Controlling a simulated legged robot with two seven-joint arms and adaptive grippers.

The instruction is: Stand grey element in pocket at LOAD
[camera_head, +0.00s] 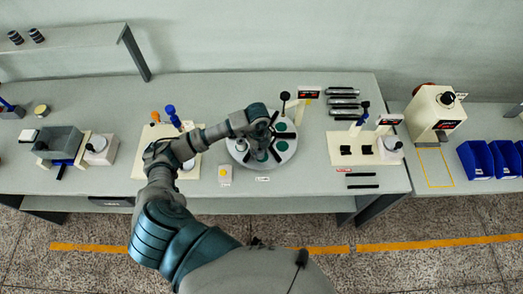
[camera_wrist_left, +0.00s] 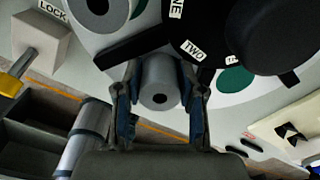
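The grey element (camera_wrist_left: 160,82) is a short cylinder with a dark hole in its end. In the left wrist view it sits between the two fingers of my left gripper (camera_wrist_left: 160,98), whose blue-padded tips close on its sides. It is over or at the rim of the pale round indexing plate (camera_wrist_left: 75,22); I cannot tell whether its base touches the plate. In the head view my left gripper (camera_head: 262,153) is above the plate (camera_head: 237,156) and the arm hides much of it. The plate has green round pockets (camera_head: 281,146). My right gripper is not in view.
A black hub (camera_wrist_left: 220,40) with labels like TWO is close to the fingers. A cream LOCK block (camera_wrist_left: 38,38) stands at the left. Grey cylinders (camera_head: 343,97) lie at the back right. A cream fixture (camera_head: 362,148) and blue bins (camera_head: 475,160) stand further right.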

